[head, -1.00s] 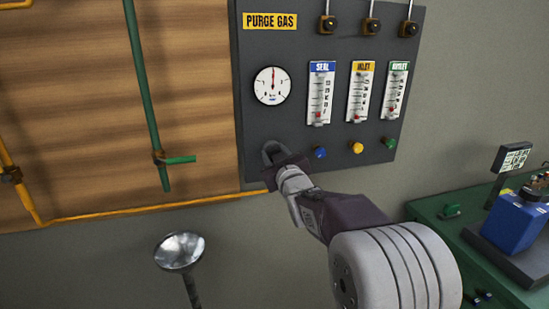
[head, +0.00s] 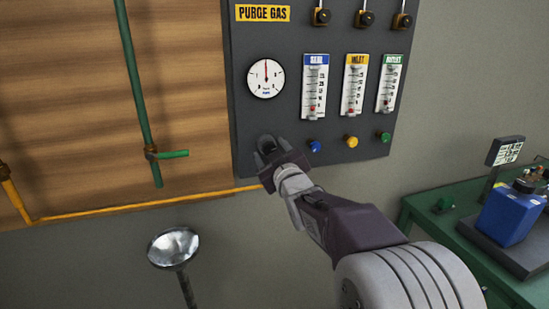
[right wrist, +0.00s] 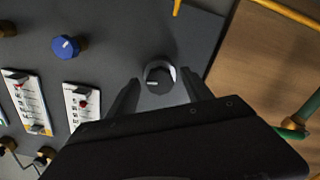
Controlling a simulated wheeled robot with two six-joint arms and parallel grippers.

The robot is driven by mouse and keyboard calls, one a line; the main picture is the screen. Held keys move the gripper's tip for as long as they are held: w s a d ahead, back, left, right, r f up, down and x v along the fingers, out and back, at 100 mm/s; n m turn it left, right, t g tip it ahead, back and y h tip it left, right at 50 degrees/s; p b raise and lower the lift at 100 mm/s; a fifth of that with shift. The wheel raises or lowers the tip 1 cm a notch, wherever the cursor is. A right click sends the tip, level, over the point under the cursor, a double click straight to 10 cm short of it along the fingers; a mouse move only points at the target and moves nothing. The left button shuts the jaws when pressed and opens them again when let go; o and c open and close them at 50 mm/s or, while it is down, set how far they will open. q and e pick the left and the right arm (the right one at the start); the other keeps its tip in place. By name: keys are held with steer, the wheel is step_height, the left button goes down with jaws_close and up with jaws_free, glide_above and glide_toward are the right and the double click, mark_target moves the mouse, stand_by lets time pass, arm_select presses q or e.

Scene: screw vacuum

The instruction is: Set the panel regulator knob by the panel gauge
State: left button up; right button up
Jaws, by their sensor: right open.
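The panel gauge (head: 265,78) is a white round dial under the yellow PURGE GAS label on the dark panel; its needle points about straight up. My right gripper (head: 266,148) is at the panel's lower left, below the gauge, with its fingers open. In the right wrist view the regulator knob (right wrist: 158,78) is dark and round with a light rim and a pale mark. It lies just ahead of the open fingers (right wrist: 160,92), roughly between them. I cannot tell whether they touch it. In the head view the gripper mostly hides the knob. My left gripper is out of view.
Blue (head: 314,146), yellow (head: 351,141) and green (head: 384,137) knobs sit right of my gripper, below three flow meters. A green pipe (head: 137,80) runs left of the panel. A round metallic dish (head: 174,246) stands below. A green bench (head: 430,215) is at right.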

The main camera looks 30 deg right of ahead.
mark_target(270, 149)
steer(key=v, duration=0.4)
steer(key=shift+r, duration=0.1)
steer(key=p+v, duration=0.2)
steer(key=shift+s, duration=0.35)
steer(key=shift+a, duration=0.1)
